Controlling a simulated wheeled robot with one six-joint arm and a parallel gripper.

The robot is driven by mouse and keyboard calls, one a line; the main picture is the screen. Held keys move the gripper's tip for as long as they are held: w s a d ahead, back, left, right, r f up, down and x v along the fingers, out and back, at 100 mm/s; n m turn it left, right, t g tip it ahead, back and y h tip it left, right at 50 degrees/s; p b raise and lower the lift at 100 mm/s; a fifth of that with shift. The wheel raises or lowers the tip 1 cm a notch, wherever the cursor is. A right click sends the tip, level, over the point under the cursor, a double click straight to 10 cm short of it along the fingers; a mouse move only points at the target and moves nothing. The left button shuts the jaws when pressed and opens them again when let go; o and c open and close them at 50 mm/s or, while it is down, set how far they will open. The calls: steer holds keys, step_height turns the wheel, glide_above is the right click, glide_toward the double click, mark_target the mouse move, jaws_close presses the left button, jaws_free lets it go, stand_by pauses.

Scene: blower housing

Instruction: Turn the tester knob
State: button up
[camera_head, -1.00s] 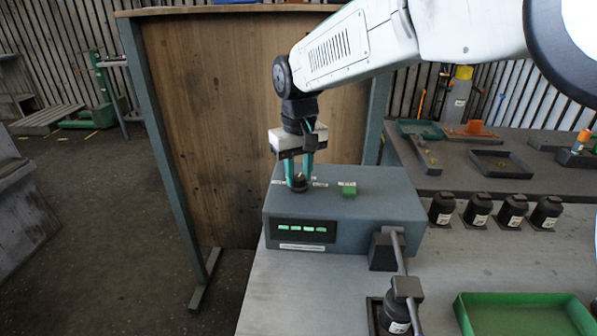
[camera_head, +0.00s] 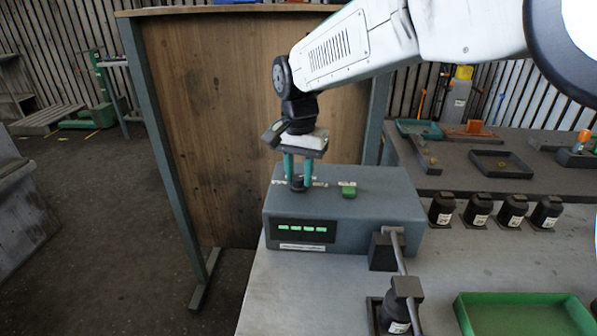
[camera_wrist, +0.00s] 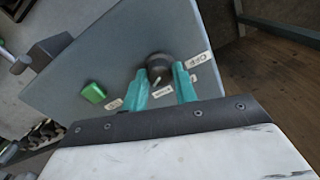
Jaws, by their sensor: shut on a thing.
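The tester (camera_head: 380,207) is a blue-grey box on the bench with a lit green display (camera_head: 301,227) on its front. Its dark round knob (camera_head: 298,186) stands on the left part of the top, and also shows in the wrist view (camera_wrist: 159,63). Small white labels surround the knob; one reads OFF (camera_wrist: 198,59). My gripper (camera_head: 298,181) points down, its teal fingers shut on the knob from either side. The fingers (camera_wrist: 162,88) hide part of the knob and some label text in the wrist view.
A green button (camera_head: 349,189) sits on the tester top, right of the knob. A dark lever-like bracket (camera_head: 396,262) stands at the tester's front right, above a black bottle (camera_head: 394,314). Several black bottles and a green tray (camera_head: 525,313) lie to the right. A wooden panel (camera_head: 220,110) stands behind.

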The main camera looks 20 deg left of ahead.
mark_target(299, 177)
steer(key=shift+r+m, duration=0.1)
steer(key=shift+m, duration=0.6)
steer(key=o, duration=1)
step_height(299, 177, up, 8)
steer(key=shift+f, duration=0.15)
